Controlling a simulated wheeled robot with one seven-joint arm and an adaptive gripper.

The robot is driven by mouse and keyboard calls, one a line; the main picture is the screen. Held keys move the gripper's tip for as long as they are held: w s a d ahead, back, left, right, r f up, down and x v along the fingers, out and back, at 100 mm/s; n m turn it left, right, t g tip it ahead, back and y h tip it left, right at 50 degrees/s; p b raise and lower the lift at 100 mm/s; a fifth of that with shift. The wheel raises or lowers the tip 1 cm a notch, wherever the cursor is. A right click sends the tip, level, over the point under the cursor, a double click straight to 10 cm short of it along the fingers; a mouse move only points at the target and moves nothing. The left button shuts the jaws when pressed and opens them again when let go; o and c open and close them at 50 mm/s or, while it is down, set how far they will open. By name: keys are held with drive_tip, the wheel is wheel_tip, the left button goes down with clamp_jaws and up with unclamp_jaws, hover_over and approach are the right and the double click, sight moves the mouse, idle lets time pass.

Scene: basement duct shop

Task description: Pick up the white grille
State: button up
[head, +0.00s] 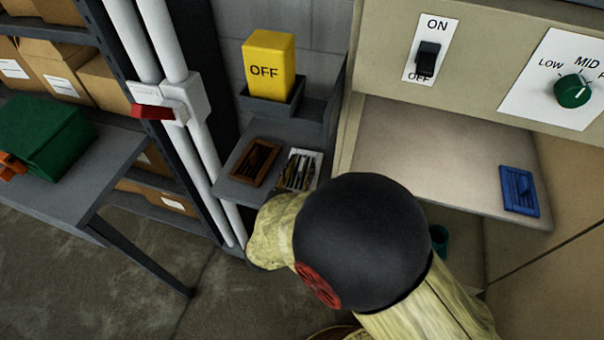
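The white grille (301,169) lies on a small grey shelf (240,191), to the right of a brown grille (255,162). It has a pale frame with dark gaps between its slats. Its lower edge is close to my arm in the picture. My arm, with a large black joint cover and yellowish links, fills the lower middle of the view.
A yellow OFF block (269,65) stands in a grey holder behind the shelf. White pipes with a red-handled valve (152,112) rise at left. A blue grille (519,190) lies on the beige machine's ledge (430,160). A green box (45,137) sits on the left table.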

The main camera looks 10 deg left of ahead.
drive_tip(key=shift+w+f, duration=0.1)
drive_tip(key=shift+w, duration=0.7)
drive_tip(key=c, duration=0.8)
clamp_jaws()
